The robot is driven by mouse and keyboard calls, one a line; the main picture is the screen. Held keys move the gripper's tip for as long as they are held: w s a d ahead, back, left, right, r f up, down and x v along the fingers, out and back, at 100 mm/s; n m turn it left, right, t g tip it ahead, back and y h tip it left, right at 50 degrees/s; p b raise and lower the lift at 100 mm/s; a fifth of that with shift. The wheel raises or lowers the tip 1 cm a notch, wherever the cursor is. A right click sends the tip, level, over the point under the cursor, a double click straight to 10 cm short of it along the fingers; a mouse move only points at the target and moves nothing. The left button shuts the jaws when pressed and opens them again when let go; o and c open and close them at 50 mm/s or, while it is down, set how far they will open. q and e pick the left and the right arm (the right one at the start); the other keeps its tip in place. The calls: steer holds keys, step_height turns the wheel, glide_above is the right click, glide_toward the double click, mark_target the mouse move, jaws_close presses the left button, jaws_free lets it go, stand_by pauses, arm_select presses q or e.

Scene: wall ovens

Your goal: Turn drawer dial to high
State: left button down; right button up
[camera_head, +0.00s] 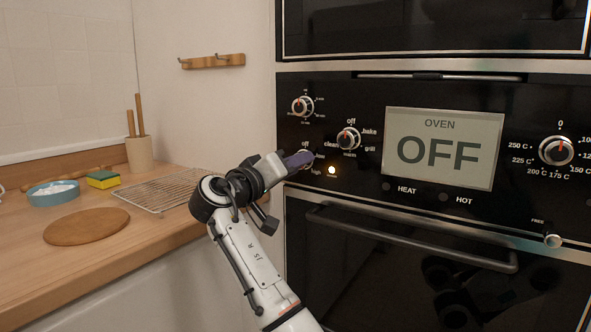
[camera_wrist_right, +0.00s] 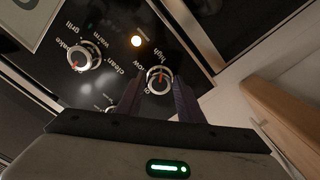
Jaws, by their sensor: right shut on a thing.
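The drawer dial (camera_head: 304,154) is the lowest knob on the left of the black oven panel, with "off" above it and "high" below it in the head view. My right gripper (camera_head: 303,161) is at this dial and hides most of it. In the right wrist view the dial (camera_wrist_right: 160,80) has a silver rim and a red mark, and sits between the two purple fingers of my right gripper (camera_wrist_right: 158,95), which is shut on it. The exact setting of the mark is hard to read. My left gripper is not in view.
An orange lamp (camera_head: 332,170) is lit beside the dial. The clean/bake/grill dial (camera_head: 348,139) and a timer dial (camera_head: 302,106) are above. The display (camera_head: 443,148) reads OVEN OFF. The oven handle (camera_head: 410,240) is below; a counter (camera_head: 120,235) with a wire rack (camera_head: 165,190) is left.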

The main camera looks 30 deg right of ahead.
stand_by(0.3)
steer(key=o, duration=1)
steer(key=v, duration=1)
steer(key=shift+a, duration=0.2)
